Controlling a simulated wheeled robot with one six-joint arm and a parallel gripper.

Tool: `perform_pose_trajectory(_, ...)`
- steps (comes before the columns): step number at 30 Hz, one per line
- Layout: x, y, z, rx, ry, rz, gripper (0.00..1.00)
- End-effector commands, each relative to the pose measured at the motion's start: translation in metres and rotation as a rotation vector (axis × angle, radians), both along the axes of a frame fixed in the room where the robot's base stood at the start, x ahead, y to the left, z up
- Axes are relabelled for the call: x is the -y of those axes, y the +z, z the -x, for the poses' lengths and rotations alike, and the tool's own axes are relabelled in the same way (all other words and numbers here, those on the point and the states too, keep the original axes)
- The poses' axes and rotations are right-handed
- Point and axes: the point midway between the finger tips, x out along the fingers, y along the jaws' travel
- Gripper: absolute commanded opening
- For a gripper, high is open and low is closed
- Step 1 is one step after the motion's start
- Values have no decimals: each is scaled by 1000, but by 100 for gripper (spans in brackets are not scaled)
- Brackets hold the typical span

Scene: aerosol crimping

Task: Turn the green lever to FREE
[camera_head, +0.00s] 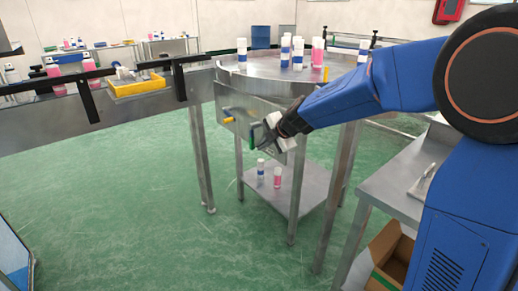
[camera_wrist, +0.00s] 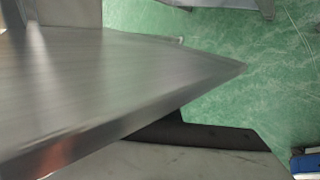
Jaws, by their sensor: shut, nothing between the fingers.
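The green lever (camera_head: 252,136) shows as a small dark green piece on the front metal panel (camera_head: 236,108) of the round steel table. My gripper (camera_head: 262,143) is shut right beside it and partly covers it. I cannot tell whether they touch. No FREE marking is readable. In the wrist view a grey metal plate (camera_wrist: 100,90) fills much of the left, and a dark part of my gripper (camera_wrist: 205,136) shows below its edge. The lever does not show clearly there.
A yellow lever (camera_head: 229,120) is on the same panel, to the left. The round table (camera_head: 262,75) bears several white, blue and pink cans. Two cans stand on its lower shelf (camera_head: 305,185). A conveyor with a yellow tray (camera_head: 137,87) is at left. Green floor (camera_head: 120,190) is clear.

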Motion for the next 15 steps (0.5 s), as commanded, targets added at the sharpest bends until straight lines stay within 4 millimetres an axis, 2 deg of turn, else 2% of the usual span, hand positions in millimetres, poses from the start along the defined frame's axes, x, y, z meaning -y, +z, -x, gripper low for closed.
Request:
perform_pose_trajectory(1,4,9,6,4,0,-1,0)
perform_pose_trajectory(7,20,33,26,2,-1,-1,0)
perform_pose_trajectory(15,32,53,44,0,0,0,0)
